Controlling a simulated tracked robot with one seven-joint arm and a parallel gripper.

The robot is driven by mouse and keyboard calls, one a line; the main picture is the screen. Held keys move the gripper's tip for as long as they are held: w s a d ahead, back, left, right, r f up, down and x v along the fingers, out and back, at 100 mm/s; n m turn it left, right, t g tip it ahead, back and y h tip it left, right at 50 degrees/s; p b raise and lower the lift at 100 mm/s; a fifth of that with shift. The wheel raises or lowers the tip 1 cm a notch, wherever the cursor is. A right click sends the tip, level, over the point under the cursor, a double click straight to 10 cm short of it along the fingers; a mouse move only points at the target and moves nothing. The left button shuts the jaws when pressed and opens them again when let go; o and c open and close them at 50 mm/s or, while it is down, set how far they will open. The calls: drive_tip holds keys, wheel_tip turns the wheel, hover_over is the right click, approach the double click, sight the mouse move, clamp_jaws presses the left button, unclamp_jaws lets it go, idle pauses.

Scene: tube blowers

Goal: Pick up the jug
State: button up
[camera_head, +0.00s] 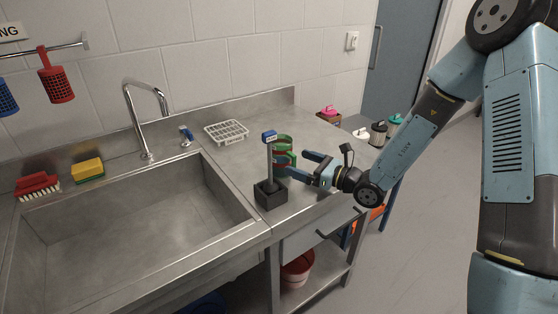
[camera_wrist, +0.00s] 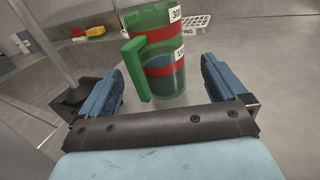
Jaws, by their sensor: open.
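The jug (camera_head: 287,143) is green with red bands and stands on the steel counter, partly hidden behind my gripper and a post in the head view. In the wrist view the jug (camera_wrist: 170,45) shows white number labels, a bluish lower part and a green handle on its left side. My gripper (camera_head: 293,161) is open beside the jug. In the wrist view the blue fingers (camera_wrist: 163,83) stand wide apart, with the jug ahead, roughly centred between them. I see no finger touching it; the exact gap is hard to tell.
A black-based post (camera_head: 271,192) with a blue-labelled top stands close left of the jug. A white rack (camera_head: 226,132) lies behind on the counter. The sink (camera_head: 140,215) is to the left. Canisters (camera_head: 379,134) stand at the right back. Counter behind the jug is mostly clear.

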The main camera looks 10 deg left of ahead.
sight(290, 159)
drive_tip(key=shift+x, duration=2.65)
drive_tip(key=shift+r, duration=0.1)
drive_tip(key=shift+c, duration=0.2)
drive_tip(key=c, duration=1.2)
drive_tip(key=shift+r, duration=0.15)
